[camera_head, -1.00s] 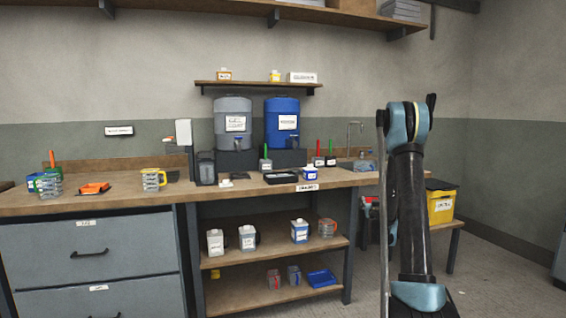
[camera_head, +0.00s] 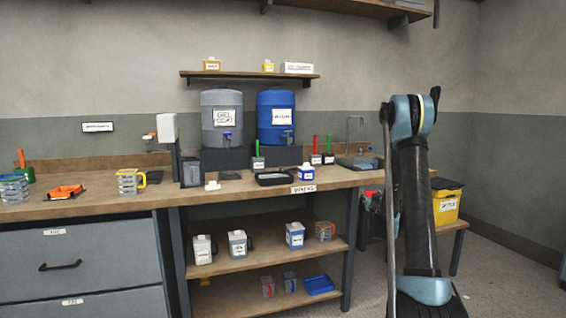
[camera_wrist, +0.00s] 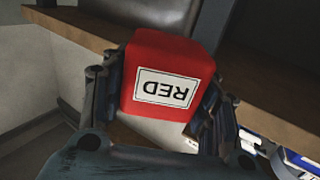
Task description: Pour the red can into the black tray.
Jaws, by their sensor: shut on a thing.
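A red can (camera_wrist: 180,52) with a white label reading RED fills the middle of the wrist view, its label upside down in the picture. My gripper (camera_wrist: 160,95) is shut on it, with one finger at each side. A shallow black tray (camera_head: 274,182) lies on the workbench, below the blue drum and left of a small white-and-blue container (camera_head: 306,172). The tray is well away from my arm.
The wooden workbench (camera_head: 225,199) carries a grey drum (camera_head: 221,130) and a blue drum (camera_head: 276,105) on a stand. Lower shelves hold several containers. A yellow bin (camera_head: 446,206) stands at the right.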

